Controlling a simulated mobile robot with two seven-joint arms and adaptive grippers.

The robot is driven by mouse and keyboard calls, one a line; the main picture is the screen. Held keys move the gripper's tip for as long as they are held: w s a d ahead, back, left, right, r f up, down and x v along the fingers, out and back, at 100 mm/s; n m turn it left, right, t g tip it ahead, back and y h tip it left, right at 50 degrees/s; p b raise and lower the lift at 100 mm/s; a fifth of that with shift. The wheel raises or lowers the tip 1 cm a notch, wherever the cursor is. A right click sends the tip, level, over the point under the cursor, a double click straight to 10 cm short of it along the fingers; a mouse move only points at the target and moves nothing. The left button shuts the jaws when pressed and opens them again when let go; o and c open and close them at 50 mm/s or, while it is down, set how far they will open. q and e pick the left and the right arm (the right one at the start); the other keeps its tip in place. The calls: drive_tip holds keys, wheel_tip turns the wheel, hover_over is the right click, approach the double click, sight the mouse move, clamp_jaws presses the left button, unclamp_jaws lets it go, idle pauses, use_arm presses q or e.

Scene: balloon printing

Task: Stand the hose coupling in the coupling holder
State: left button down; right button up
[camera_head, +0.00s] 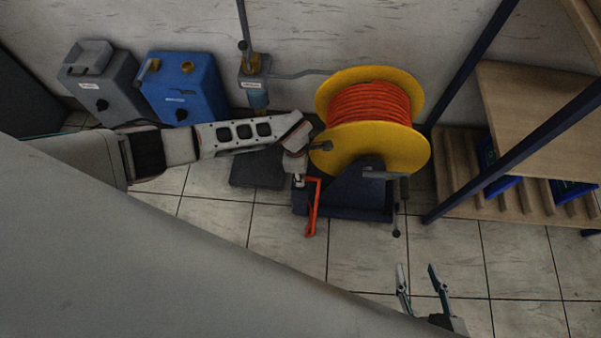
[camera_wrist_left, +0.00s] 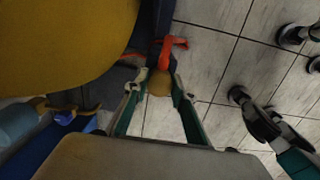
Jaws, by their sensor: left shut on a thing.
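My left gripper (camera_head: 299,182) is in front of the hose reel and reaches down beside its base. In the left wrist view its fingers (camera_wrist_left: 160,84) are shut on a round brass-coloured piece, which looks like the hose coupling (camera_wrist_left: 159,83). An orange-red bent piece (camera_head: 312,208) hangs just below the gripper in the head view. It also shows just beyond the fingertips in the wrist view (camera_wrist_left: 174,48). I cannot tell whether it is hose or the coupling holder. My right gripper (camera_head: 416,271) is open and empty above the floor tiles at the lower right.
The yellow reel (camera_head: 336,150) with orange hose (camera_head: 370,102) stands on a dark blue base (camera_head: 345,198) with a crank (camera_head: 385,175). Blue (camera_head: 185,90) and grey (camera_head: 100,85) canisters stand by the wall. A wooden shelf (camera_head: 530,100) stands right. Floor in front is clear.

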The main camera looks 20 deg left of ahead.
use_arm(q)
drive_tip(key=c, duration=1.6)
unclamp_jaws()
